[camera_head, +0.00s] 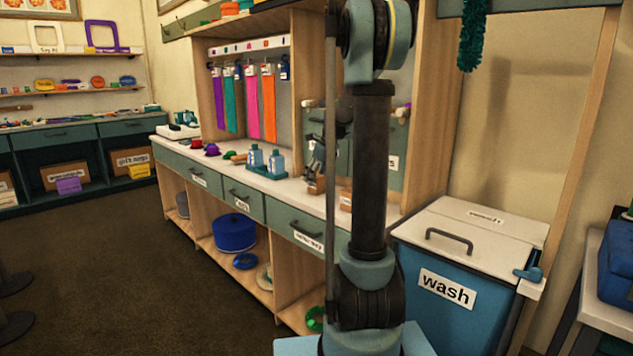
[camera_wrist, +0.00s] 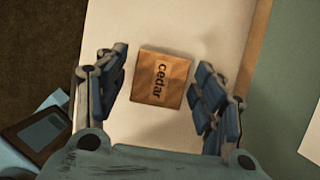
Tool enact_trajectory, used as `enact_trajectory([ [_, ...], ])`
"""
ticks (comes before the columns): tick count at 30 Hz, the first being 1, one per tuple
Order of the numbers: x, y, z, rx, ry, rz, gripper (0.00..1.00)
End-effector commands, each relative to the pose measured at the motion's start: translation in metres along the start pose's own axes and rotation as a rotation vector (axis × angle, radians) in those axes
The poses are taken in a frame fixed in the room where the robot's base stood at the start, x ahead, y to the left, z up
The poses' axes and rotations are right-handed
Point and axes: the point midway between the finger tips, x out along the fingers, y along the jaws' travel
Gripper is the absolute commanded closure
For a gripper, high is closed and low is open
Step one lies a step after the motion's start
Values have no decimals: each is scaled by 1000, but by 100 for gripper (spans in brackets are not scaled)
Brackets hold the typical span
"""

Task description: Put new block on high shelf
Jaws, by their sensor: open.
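A brown, square-faced block labelled "cedar" (camera_wrist: 162,79) lies on the pale counter (camera_wrist: 112,28) in the wrist view. My gripper (camera_wrist: 165,90) is open, with its blue jointed fingers on either side of the block and gaps between. In the head view my gripper (camera_head: 316,163) is low over the counter (camera_head: 222,163), partly hidden by my arm. A small brown block (camera_head: 315,187) shows just under it. The high shelf is not clearly identified; a top ledge (camera_head: 212,20) above the counter holds orange and green things.
A blue bin labelled "wash" (camera_head: 452,300) with a pale lid stands right of the counter. Blue bottles (camera_head: 265,160) stand on the counter left of my gripper. Coloured strips (camera_head: 250,100) hang behind them. Open floor (camera_head: 100,270) lies at left.

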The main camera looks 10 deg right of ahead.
Motion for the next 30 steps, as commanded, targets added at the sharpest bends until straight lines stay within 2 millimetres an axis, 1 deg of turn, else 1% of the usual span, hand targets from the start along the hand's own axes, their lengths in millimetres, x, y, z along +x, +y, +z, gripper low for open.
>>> enact_trajectory([
  [9,-59,0,0,1,0,-1,37],
  [15,-91,0,0,1,0,-1,37],
  [21,-107,0,0,0,0,0,37],
  [26,-110,2,-1,-9,1,0,37],
  [29,-112,11,-9,-67,7,-1,37],
  [30,-113,17,-15,-111,11,-2,37],
])
